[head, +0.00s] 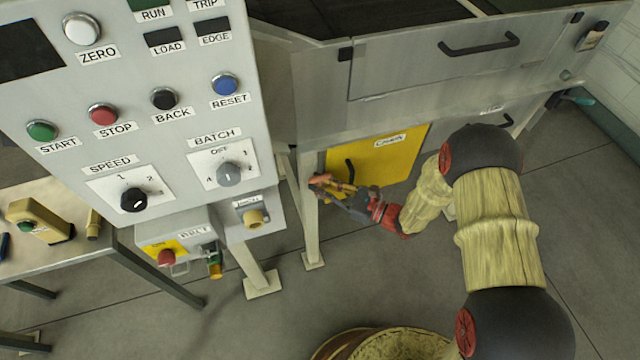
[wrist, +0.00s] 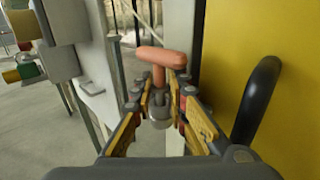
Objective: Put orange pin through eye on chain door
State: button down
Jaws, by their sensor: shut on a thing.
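The yellow chain door (head: 375,158) is closed, with a dark handle (head: 350,172) near its left edge. It fills the right side of the wrist view (wrist: 290,70), with the handle (wrist: 258,98) close by my gripper. My gripper (head: 332,186) is at the door's left edge, by the frame post. In the wrist view my gripper (wrist: 161,92) is shut on the orange pin (wrist: 160,56), whose T-shaped handle sits above the fingertips. Grey metal shows between and below the fingers. The fingers hide the pin's lower part, so I cannot tell whether it is in an eye.
The grey control panel (head: 130,100) with buttons and knobs stands to the left. A small box with a red button (head: 168,257) hangs below it. A pale frame post (head: 308,215) is right beside my gripper.

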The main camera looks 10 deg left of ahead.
jog(key=shift+f, duration=0.25)
jog(key=c, duration=1.7)
grip_release()
jog(key=shift+s+d+f, duration=0.1)
jog(key=v, duration=1.2)
